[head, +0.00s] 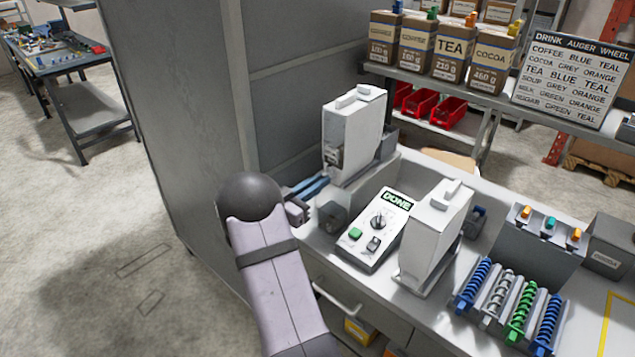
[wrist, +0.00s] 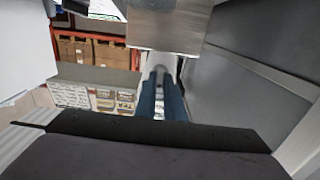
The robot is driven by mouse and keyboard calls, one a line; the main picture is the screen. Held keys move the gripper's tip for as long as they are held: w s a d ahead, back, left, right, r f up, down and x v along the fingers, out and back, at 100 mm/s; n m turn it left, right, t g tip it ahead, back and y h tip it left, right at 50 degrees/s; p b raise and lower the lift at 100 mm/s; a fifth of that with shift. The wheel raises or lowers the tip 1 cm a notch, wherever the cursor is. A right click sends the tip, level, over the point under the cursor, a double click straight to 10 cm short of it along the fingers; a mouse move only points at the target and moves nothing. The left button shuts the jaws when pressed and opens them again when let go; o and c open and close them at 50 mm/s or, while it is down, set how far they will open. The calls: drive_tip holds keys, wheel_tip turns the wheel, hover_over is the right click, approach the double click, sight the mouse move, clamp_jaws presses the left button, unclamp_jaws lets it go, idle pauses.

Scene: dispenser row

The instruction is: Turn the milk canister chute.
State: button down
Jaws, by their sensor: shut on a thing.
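Two white canisters stand on the counter, a far one (head: 354,122) and a near one (head: 436,235). No name is readable on either, so I cannot tell from a label which is milk. A grey fitting (head: 336,155) shows on the front of the far canister. My gripper (head: 325,181), with blue fingers, is low at the front of this far canister. In the wrist view my gripper (wrist: 160,98) is shut on a small pale grey part (wrist: 160,76), seemingly the chute. The chute's exact angle is hard to see.
A control box (head: 374,229) with a DONE label, dial and buttons sits between the canisters. Several coloured augers (head: 510,305) lie at the right. A tall grey cabinet (head: 180,110) stands close behind my arm. A sign (head: 567,78) lists drinks, augers and wheels.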

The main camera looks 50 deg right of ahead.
drive_tip(key=c, duration=1.8)
unclamp_jaws()
drive_tip(key=shift+c, duration=0.2)
drive_tip(key=a+b, duration=0.2)
drive_tip(key=a, duration=0.5)
drive_tip(key=shift+a+b, duration=0.2)
drive_tip(key=shift+b, duration=0.15)
